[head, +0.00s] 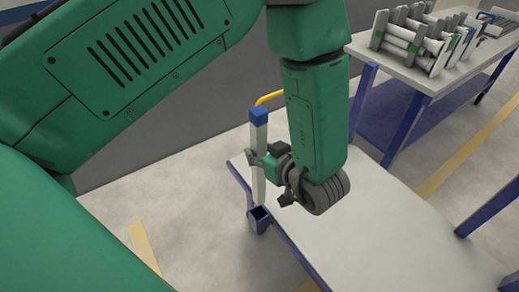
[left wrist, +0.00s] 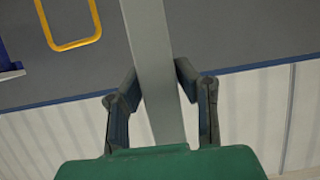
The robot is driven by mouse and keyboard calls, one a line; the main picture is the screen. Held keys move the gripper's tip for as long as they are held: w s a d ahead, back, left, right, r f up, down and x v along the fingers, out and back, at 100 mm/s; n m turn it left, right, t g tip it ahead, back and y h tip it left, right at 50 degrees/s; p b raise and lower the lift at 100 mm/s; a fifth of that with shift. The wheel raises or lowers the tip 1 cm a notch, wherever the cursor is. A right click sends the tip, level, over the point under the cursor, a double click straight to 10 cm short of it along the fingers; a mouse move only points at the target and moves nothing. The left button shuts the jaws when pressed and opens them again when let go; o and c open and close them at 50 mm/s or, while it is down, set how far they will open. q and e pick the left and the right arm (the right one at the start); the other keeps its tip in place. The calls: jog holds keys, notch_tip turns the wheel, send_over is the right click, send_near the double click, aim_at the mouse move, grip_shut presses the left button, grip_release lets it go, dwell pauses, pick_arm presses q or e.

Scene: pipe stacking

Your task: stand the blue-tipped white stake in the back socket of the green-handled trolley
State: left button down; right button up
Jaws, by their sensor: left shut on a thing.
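The white stake (head: 259,180) with a blue tip (head: 258,115) stands about upright in the head view. My left gripper (head: 259,160) is shut on its middle. In the left wrist view the grey shaft of the stake (left wrist: 152,50) runs between the two fingers of the left gripper (left wrist: 160,80). A blue socket (head: 260,219) sits at the near left corner of the white-topped trolley (head: 400,235). The stake's lower end is at the socket's mouth; I cannot tell whether it is inside. No green handle shows. My right gripper is out of view.
A yellow bar (head: 270,98) shows behind the stake, and a yellow loop (left wrist: 70,45) shows in the wrist view. A table (head: 425,78) at the upper right carries a rack with white pipes (head: 410,40). Bare floor (head: 190,220) lies left of the trolley.

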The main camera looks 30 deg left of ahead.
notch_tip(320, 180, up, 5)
jog(key=p, duration=0.4)
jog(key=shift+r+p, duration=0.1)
jog(key=shift+p, duration=0.2)
